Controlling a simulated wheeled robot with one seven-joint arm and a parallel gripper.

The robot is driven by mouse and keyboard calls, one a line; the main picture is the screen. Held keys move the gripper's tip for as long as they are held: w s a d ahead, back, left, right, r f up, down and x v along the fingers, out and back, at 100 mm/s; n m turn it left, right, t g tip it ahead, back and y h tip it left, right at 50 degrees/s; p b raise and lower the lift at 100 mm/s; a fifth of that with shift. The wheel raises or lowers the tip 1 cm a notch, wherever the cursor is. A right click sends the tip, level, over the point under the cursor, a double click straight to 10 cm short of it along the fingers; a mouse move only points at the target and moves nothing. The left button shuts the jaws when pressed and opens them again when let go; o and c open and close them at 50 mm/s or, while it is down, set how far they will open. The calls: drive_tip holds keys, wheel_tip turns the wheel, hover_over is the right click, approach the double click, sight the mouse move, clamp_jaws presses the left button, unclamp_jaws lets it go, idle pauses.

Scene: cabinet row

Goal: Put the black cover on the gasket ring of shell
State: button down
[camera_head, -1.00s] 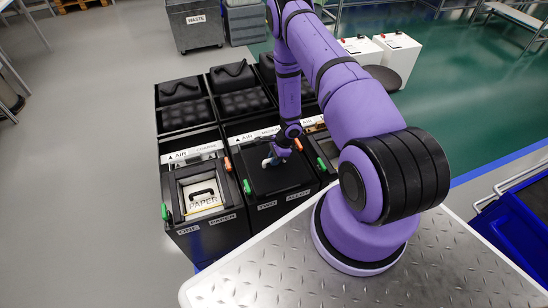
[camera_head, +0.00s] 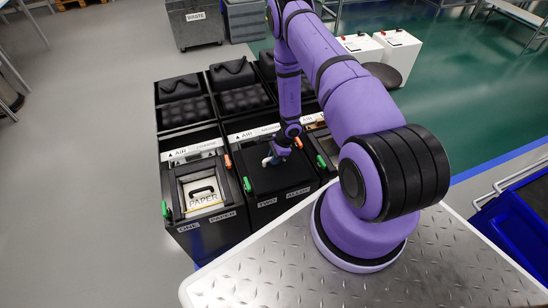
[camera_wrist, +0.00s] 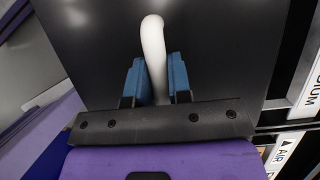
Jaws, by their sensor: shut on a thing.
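The black cover (camera_head: 289,180) is a flat dark panel over the top of the middle black shell (camera_head: 290,209). It fills most of the wrist view (camera_wrist: 95,55). My gripper (camera_head: 275,157) is above the cover, its blue fingers (camera_wrist: 155,76) shut on the cover's white curved handle (camera_wrist: 152,32). The shell's gasket ring is hidden beneath the cover. I cannot tell whether the cover touches the ring or hangs slightly above it.
The left shell (camera_head: 205,225) is open, with a paper-marked item (camera_head: 203,196) inside. The right shell (camera_head: 324,146) is partly behind my arm. Orange (camera_head: 228,162) and green latches (camera_head: 247,185) stand at the shell sides. Open floor lies left.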

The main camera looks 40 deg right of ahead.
drive_tip(key=shift+f, duration=0.1)
drive_tip(key=c, duration=1)
unclamp_jaws()
drive_tip(key=shift+o, duration=0.2)
drive_tip(key=v, duration=1)
drive_tip(key=shift+d+r, duration=0.15)
drive_tip(key=shift+r, duration=0.25)
